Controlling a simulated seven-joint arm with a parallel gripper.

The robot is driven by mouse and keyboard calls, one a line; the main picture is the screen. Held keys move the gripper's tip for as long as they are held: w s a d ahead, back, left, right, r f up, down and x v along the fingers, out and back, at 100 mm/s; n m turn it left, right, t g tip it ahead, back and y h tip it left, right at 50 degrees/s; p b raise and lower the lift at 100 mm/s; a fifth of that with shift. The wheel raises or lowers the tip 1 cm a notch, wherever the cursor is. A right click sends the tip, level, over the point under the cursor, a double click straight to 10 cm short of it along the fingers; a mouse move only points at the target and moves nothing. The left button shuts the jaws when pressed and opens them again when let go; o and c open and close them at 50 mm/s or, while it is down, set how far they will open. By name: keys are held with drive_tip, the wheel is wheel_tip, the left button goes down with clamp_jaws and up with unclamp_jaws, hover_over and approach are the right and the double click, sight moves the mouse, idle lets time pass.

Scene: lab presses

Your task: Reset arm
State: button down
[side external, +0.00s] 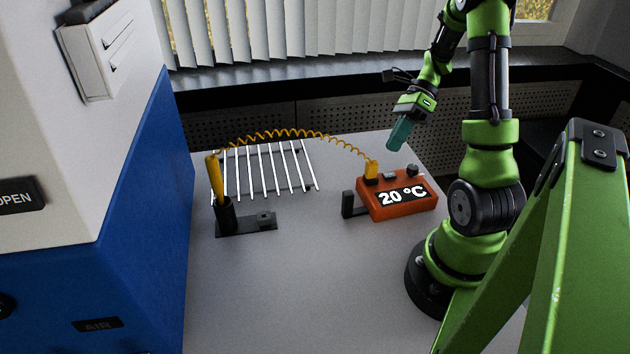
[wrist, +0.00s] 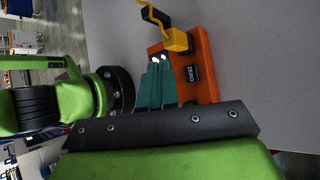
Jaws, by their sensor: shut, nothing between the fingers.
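My gripper (side external: 399,134) is at the end of my green arm, with teal fingers pointing down. It is in the air behind and above the orange thermometer box, apart from it. In the wrist view the teal fingers (wrist: 156,84) lie together, shut and empty. The orange box (side external: 398,206) shows "20 °C" and stands on the table left of my arm's base. In the wrist view the orange box (wrist: 203,62) is partly hidden behind my fingers, with a "ZERO" button showing.
A yellow coiled cable (side external: 290,133) arches from the box to a yellow probe (side external: 214,178) upright in a black holder (side external: 226,215). A metal rack (side external: 265,170) lies behind it. A blue and white machine (side external: 120,170) stands at left. The table's front middle (side external: 300,290) is clear.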

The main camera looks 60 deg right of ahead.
drive_tip(key=shift+s+d+f+n+h, duration=0.1)
drive_tip(key=shift+s+f+n+h, duration=0.15)
drive_tip(key=shift+f+n, duration=0.25)
drive_tip(key=shift+s+d+f+n+h, duration=0.1)
drive_tip(key=shift+s+f+n+h, duration=0.15)
drive_tip(key=shift+n, duration=0.35)
drive_tip(key=shift+w+a+r+n+g+h, duration=0.15)
drive_tip(key=shift+a+n+h, duration=0.15)
drive_tip(key=shift+n, duration=0.3)
drive_tip(key=shift+w+a+r+n+g+h, duration=0.15)
drive_tip(key=shift+a+n+h, duration=0.1)
drive_tip(key=shift+n, duration=0.35)
drive_tip(key=w+a+r+n+t+h, duration=0.1)
drive_tip(key=a+r+n+t+h, duration=0.1)
drive_tip(key=a+r+n, duration=0.4)
drive_tip(key=w+a+r+n+t+h, duration=0.1)
drive_tip(key=a+r+n+t+h, duration=0.2)
drive_tip(key=a+r+n, duration=0.4)
drive_tip(key=a+n+t, duration=0.1)
drive_tip(key=a+n, duration=0.6)
drive_tip(key=a, duration=0.1)
drive_tip(key=shift+w+a+r+t, duration=0.3)
drive_tip(key=shift+w+a, duration=0.1)
